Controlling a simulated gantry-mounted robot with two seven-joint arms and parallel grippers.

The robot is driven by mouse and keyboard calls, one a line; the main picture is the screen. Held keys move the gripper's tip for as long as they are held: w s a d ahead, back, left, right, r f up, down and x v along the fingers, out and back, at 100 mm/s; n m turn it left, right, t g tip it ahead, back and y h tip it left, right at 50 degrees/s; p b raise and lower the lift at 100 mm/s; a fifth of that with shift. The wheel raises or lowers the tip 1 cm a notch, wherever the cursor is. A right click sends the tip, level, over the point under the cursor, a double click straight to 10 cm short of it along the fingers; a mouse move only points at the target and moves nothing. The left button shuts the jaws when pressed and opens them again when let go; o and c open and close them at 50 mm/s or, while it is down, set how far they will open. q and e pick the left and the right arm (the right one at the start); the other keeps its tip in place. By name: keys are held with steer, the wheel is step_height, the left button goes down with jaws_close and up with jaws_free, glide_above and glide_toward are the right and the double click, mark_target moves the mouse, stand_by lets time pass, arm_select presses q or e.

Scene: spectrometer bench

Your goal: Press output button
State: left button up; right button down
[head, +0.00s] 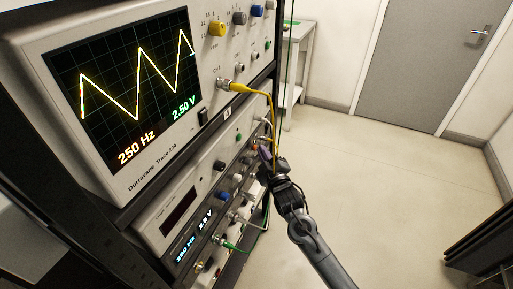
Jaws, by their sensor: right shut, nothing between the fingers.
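The oscilloscope (50,43) shows a yellow triangle wave with "250 Hz" and "2.50 V". Below it in the rack is a unit with a dark display (178,212), and under that a unit with a lit blue-white readout (195,235). Small knobs and buttons sit on these lower panels, including a green one (239,136). I cannot tell which is the output button. My right gripper (264,152) is shut and empty, close to the right end of the lower panels. I cannot tell whether its tips touch anything. My left gripper is not in view.
A yellow cable (262,91) runs from the oscilloscope down past my right gripper. A green cable (236,248) is plugged in lower down. A dark rack post (278,60) stands beside the panels. The floor to the right is clear towards a grey door (420,65).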

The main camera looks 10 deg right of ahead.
steer(key=shift+a, duration=0.1)
stand_by(0.5)
steer(key=shift+s+d+p, duration=0.3)
steer(key=shift+d+p, duration=0.1)
steer(key=shift+p, duration=0.2)
steer(key=s+d+p, duration=0.3)
steer(key=d+p, duration=0.1)
steer(key=shift+s+d, duration=0.35)
steer(key=shift+d, duration=0.05)
stand_by(0.3)
